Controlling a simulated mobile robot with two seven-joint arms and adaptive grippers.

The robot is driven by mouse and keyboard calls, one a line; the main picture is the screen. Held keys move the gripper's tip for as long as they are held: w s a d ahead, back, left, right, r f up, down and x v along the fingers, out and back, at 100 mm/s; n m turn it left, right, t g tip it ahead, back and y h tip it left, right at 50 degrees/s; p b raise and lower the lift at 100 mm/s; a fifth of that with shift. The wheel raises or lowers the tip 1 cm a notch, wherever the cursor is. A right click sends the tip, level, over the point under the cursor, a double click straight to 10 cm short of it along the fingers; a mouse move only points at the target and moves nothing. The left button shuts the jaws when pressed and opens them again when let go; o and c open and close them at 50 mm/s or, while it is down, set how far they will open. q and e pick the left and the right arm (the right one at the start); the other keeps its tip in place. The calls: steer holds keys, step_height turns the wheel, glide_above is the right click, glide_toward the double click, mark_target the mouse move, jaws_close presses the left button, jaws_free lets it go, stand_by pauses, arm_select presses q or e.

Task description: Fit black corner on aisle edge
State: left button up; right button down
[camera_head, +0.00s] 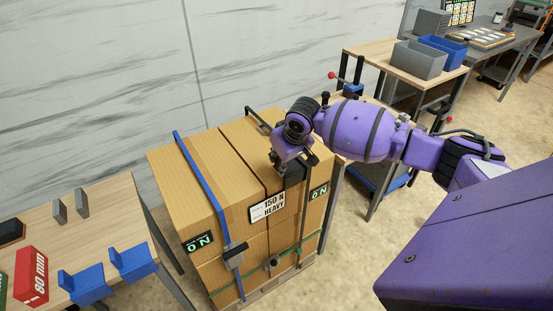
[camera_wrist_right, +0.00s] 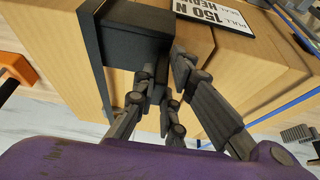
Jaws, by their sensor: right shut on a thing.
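The black corner (camera_head: 292,176) is a dark angled piece at the top front edge of the stacked cartons (camera_head: 215,170), right of the 150 N HEAVY label (camera_head: 268,205). It shows large at the upper left of the right wrist view (camera_wrist_right: 135,45), close against the carton edge. Whether it sits flush is unclear. My right gripper (camera_head: 280,162) is above the carton edge, shut on the black corner. Its dark fingers also show in the right wrist view (camera_wrist_right: 160,95). The fingers partly hide the piece. My left gripper is out of view.
A blue strap (camera_head: 205,190) and a dark strap run over the cartons. A wooden table (camera_head: 105,205) with blue holders (camera_head: 85,282) stands at left. A bench (camera_head: 385,50) with grey and blue bins stands behind right. Open floor lies at right.

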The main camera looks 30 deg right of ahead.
mark_target(290, 163)
steer(key=shift+w+d+f+b, duration=0.15)
steer(key=shift+d+b, duration=0.45)
steer(key=shift+d, duration=1.65)
steer(key=shift+w+f, duration=0.1)
steer(key=shift+f, duration=0.05)
steer(key=shift+f, duration=0.1)
